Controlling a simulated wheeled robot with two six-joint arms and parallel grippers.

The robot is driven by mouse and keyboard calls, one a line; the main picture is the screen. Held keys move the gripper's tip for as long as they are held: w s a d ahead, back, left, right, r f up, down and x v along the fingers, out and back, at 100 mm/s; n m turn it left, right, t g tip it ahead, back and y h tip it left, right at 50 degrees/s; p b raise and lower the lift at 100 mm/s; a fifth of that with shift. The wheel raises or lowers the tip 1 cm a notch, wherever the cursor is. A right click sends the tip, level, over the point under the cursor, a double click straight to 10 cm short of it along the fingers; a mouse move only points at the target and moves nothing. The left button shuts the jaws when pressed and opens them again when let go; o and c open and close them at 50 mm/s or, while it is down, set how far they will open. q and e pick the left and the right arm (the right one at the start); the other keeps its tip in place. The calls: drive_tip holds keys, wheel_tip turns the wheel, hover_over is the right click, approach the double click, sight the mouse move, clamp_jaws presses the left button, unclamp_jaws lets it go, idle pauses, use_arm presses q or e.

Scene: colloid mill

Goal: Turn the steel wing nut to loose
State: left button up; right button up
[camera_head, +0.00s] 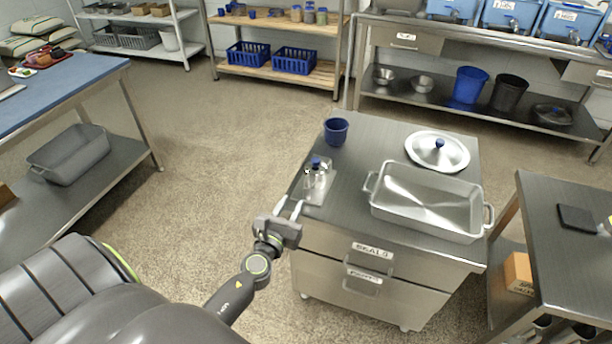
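A small steel device with a blue top (317,178) stands on a light base plate at the left edge of the steel cabinet top (375,140). A small bright metal piece (308,172) shows on its left side; it may be the steel wing nut, but it is too small to tell its shape or how tight it is. My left gripper (289,208) is just in front of and below-left of the device, at the cabinet's left edge. Its two fingers are apart, with nothing seen between them. It appears not to touch the device. My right gripper is not in view.
On the cabinet stand a blue cup (336,131), a round steel lid with a blue knob (437,151) and a large steel pan (426,202). Labelled drawers (372,262) face the front. A steel table (565,245) stands at right. Open floor lies left of the cabinet.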

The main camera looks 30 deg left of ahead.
sight(306, 178)
use_arm(q)
drive_tip(key=x, duration=1.1)
clamp_jaws()
